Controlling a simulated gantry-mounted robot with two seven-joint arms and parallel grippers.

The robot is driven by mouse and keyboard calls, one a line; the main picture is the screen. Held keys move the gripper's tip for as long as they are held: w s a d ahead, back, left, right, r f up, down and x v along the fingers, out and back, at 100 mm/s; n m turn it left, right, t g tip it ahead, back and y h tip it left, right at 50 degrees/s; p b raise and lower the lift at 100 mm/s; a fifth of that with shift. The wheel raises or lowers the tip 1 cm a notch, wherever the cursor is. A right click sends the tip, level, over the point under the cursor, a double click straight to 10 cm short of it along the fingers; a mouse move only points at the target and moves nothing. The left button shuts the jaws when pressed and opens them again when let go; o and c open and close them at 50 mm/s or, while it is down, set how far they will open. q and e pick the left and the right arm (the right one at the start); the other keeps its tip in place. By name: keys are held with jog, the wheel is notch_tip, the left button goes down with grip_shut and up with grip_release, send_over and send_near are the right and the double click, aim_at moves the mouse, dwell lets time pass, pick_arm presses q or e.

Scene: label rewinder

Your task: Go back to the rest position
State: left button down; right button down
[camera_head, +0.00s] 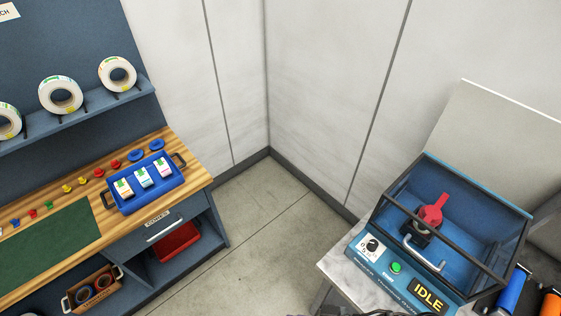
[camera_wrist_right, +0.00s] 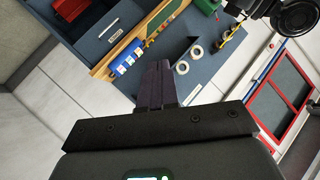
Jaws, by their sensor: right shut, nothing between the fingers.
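My right gripper (camera_wrist_right: 157,70) shows in the right wrist view. Its dark fingers are together with nothing between them, and they hang in the air clear of the furniture. My left gripper is in neither view. The rewinder machine (camera_head: 373,263) stands at the right of the head view, with a red-handled part (camera_head: 431,212) inside its dark-framed blue housing. Its display (camera_head: 428,296) reads IDLE and a green button (camera_head: 396,267) is on its front.
A wooden-topped bench (camera_head: 193,179) stands at the left, with a blue tray (camera_head: 153,189) of several label rolls. White rolls (camera_head: 118,74) hang on the shelf above. A red bin (camera_head: 177,243) sits below. Open floor (camera_head: 240,235) lies between the bench and the machine.

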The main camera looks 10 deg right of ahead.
jog(key=w+d+f+m+t+h, duration=0.3)
jog(key=w+d+m+t+h, duration=0.15)
jog(key=d+m+h, duration=0.35)
jog(key=s+d+f+n+g+h, duration=0.4)
jog(key=s+d+n+g, duration=0.1)
jog(key=s+d+g, duration=0.25)
notch_tip(320, 180, up, 12)
jog(key=t+p, duration=0.1)
jog(key=p, duration=1.1)
jog(key=shift+a, duration=0.3)
jog(key=shift+w, duration=0.1)
